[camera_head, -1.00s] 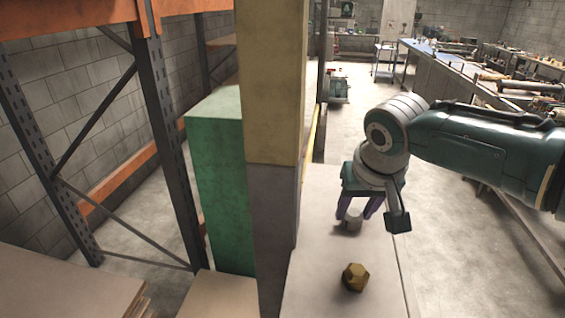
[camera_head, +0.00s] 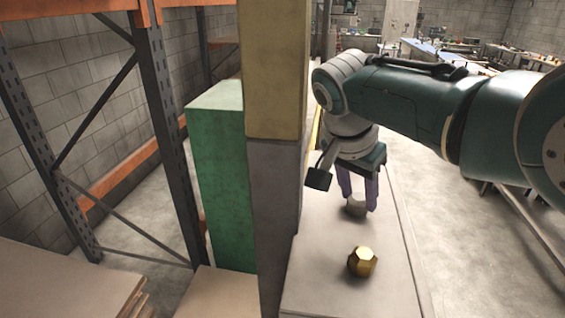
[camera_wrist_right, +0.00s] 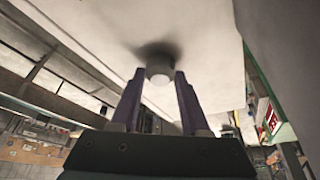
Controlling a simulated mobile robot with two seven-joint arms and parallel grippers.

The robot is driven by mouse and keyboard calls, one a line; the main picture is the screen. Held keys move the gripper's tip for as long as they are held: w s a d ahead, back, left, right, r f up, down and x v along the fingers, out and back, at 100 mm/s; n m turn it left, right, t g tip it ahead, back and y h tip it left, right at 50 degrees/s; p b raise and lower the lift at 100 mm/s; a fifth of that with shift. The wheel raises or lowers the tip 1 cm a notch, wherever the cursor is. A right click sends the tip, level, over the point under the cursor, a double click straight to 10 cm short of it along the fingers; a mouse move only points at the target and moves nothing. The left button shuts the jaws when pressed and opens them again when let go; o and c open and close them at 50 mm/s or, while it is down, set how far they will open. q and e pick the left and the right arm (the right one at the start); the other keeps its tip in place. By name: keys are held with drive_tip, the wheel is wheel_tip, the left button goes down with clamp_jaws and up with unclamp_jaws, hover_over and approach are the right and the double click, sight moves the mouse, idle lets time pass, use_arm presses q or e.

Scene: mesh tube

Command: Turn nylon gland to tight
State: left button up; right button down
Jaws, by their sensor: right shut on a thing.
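My right gripper (camera_head: 358,204) comes down from above and is shut on the gland, with one purple finger on each side. In the right wrist view the two fingers (camera_wrist_right: 160,80) flank it, with their tips near the surface. The gland's thread and the gap beneath it are too small to make out. My left gripper does not show.
A brass-coloured faceted nut (camera_head: 362,262) sits on the tabletop in front of the gland. A tall yellow and grey post (camera_head: 277,80) and a green block (camera_head: 221,180) stand left of the table. Orange and grey racking (camera_head: 160,120) is further left.

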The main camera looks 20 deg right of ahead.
drive_tip(key=shift+m, duration=0.3)
drive_tip(key=shift+c, duration=1.9)
unclamp_jaws()
wheel_tip(320, 180, up, 5)
drive_tip(key=shift+w+f, duration=0.15)
drive_tip(key=shift+f, duration=0.05)
wheel_tip(320, 180, up, 8)
drive_tip(key=r+b, duration=0.1)
drive_tip(key=b, duration=0.2)
wheel_tip(320, 180, up, 6)
drive_tip(key=r+p, duration=0.1)
drive_tip(key=p, duration=0.3)
hover_over(356, 197)
drive_tip(key=shift+f, duration=0.25)
